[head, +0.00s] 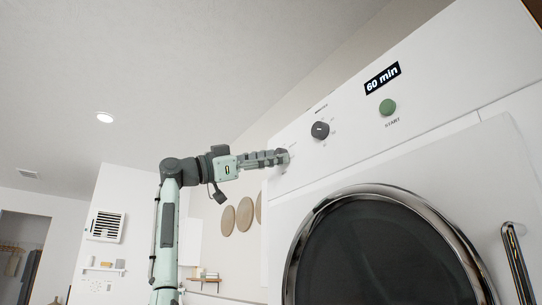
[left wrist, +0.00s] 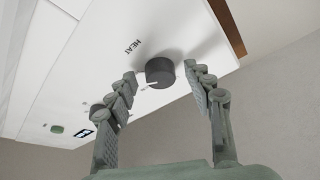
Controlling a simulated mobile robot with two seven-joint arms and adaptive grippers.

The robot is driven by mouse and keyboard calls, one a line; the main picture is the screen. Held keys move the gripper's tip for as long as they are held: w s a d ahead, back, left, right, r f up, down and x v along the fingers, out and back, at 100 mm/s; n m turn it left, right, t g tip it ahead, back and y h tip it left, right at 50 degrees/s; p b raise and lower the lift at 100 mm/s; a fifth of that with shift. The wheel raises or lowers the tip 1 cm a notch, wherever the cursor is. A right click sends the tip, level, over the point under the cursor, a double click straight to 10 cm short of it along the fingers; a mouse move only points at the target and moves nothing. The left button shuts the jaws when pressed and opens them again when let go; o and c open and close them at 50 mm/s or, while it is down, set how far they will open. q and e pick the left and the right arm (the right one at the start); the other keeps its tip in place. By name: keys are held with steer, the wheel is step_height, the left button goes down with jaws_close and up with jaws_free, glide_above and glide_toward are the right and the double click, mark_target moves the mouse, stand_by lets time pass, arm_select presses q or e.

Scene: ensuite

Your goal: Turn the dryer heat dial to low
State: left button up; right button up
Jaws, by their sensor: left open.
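The dryer (head: 290,185) is white with a round dark glass door and a sloping control panel. Its heat dial (left wrist: 160,72), a dark grey round knob under the word HEAT, is on the panel in the left wrist view. A pale pointer line is at the knob's lower left in that view. My left gripper (left wrist: 161,72) is open, with one finger on each side of the dial; I cannot tell whether they touch it. In the head view my left gripper (head: 281,158) is at the panel's left end and mostly hides that dial. My right gripper is not in view.
Another dark dial (head: 320,130), a green start button (head: 388,107) and a "60 min" display (head: 382,78) are farther right on the panel. The chrome-rimmed door (head: 385,250) and a handle (head: 517,265) are below. Round wall plates (head: 228,219) hang behind my arm.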

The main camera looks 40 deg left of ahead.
arm_select(q)
steer(key=c, duration=1.2)
